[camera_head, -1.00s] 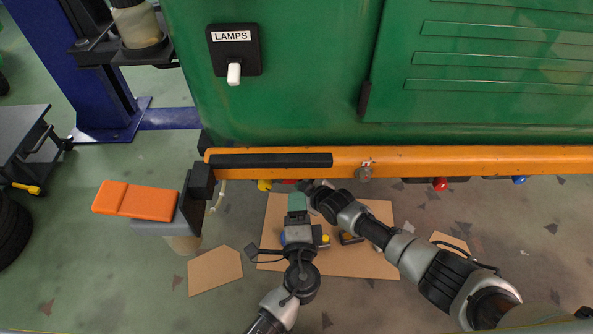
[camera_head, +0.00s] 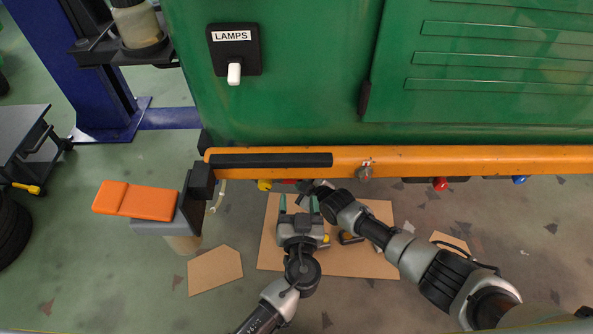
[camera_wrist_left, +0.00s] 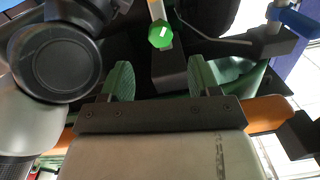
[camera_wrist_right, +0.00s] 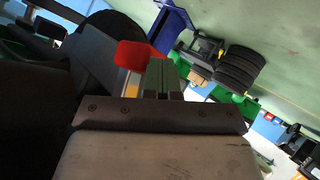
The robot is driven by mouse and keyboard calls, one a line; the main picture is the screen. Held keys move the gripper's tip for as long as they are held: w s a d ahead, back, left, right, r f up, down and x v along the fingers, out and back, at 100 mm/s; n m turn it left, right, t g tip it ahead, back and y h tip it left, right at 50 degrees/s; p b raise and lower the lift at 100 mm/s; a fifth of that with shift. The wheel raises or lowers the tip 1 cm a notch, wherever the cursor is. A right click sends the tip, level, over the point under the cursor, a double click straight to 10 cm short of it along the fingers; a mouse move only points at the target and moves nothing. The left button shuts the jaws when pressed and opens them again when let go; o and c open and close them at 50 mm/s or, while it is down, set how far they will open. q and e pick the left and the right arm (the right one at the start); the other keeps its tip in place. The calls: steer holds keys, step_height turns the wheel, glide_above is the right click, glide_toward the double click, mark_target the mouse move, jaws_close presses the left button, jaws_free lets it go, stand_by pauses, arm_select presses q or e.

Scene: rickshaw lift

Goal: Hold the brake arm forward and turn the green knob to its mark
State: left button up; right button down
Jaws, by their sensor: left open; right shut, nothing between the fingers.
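The green knob (camera_wrist_left: 160,36), with a pale mark on its face, shows in the left wrist view at the end of a light stem. My left gripper (camera_head: 298,205) is open under the orange beam in the head view. In its wrist view its two green fingers (camera_wrist_left: 161,80) stand apart, the knob beyond the gap between them and not held. My right gripper (camera_wrist_right: 163,78) is shut with nothing between its fingers. A red block (camera_wrist_right: 134,56) is just left of its fingertips; contact is unclear, and I cannot tell whether it belongs to the brake arm.
The orange beam (camera_head: 460,160) runs along the green body (camera_head: 300,110) above both grippers. A yellow knob (camera_head: 264,185), a red knob (camera_head: 440,184) and a blue knob (camera_head: 520,180) sit under it. An orange-topped stand (camera_head: 135,200) is left. Cardboard (camera_head: 340,262) lies on the floor.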

arm_select(q)
steer(key=w, duration=0.9)
steer(key=shift+w+a, duration=0.15)
steer(key=shift+c, duration=0.3)
